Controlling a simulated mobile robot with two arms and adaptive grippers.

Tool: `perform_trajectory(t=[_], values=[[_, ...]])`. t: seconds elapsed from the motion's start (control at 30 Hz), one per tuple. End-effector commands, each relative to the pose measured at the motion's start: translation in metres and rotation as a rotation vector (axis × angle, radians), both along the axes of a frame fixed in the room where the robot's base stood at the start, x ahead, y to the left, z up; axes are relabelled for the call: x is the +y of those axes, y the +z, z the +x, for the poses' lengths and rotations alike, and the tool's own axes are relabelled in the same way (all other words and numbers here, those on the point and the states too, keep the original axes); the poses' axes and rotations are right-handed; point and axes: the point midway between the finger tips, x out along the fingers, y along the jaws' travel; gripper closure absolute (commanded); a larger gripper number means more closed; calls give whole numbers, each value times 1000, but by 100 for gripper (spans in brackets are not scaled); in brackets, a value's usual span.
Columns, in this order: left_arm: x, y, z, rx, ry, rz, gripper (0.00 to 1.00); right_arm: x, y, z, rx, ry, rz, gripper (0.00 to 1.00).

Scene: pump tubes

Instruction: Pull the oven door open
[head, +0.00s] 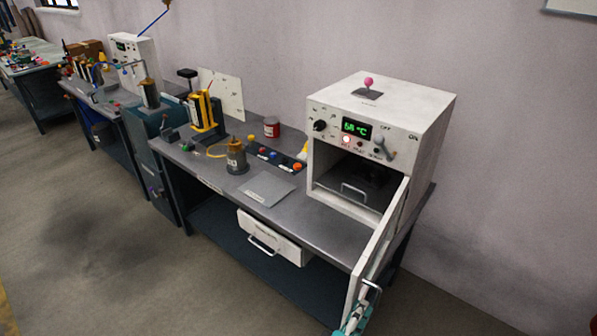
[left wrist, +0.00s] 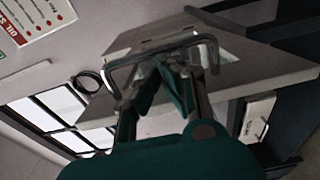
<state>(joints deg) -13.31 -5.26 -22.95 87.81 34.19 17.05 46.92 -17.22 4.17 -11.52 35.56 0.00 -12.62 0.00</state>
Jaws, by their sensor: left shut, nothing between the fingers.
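The white oven (head: 420,115) stands at the right end of the workbench, with a green 68 °C display and a red lit lamp. Its door (head: 382,245) stands wide open, swung out toward me past the bench front, and the oven's inside shows. My left gripper (head: 366,300) is at the outer end of the door, beside its handle. In the left wrist view, the teal fingers (left wrist: 178,66) are shut and empty at the grey bar handle (left wrist: 150,50), which crosses by their tips. I cannot tell whether they touch it. My right gripper is not in view.
A handled tray or drawer (head: 354,193) sits inside the oven. A white drawer (head: 270,238) sticks out below the bench top (head: 325,218). A grey plate (head: 268,188), a canister (head: 236,157) and a red can (head: 271,127) stand left of the oven. The floor (head: 150,270) in front is clear.

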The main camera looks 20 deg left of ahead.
Motion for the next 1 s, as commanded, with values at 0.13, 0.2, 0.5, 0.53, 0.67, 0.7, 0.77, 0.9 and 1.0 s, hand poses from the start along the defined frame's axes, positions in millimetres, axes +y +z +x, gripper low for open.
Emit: perform_trajectory(t=[0.13, 0.2, 0.5, 0.53, 0.67, 0.7, 0.77, 0.9, 1.0], values=[[0, 0, 0, 0, 0, 0, 100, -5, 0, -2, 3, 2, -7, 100], [1, 0, -2, 1, 0, 0, 100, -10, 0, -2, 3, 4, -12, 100], [10, -2, -49, 4, -1, 1, 100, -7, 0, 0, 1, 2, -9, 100], [12, -2, -56, 5, -2, 1, 100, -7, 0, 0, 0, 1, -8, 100], [17, -1, -82, 3, -2, 1, 100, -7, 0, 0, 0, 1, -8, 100], [19, -1, -90, 4, -2, 0, 100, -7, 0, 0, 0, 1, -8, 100], [21, -1, -99, 3, -1, 0, 100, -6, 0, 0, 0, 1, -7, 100], [24, -1, -113, 1, 0, -1, 100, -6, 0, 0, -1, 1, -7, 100], [25, 0, -117, 0, 0, -1, 100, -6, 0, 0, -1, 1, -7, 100]])
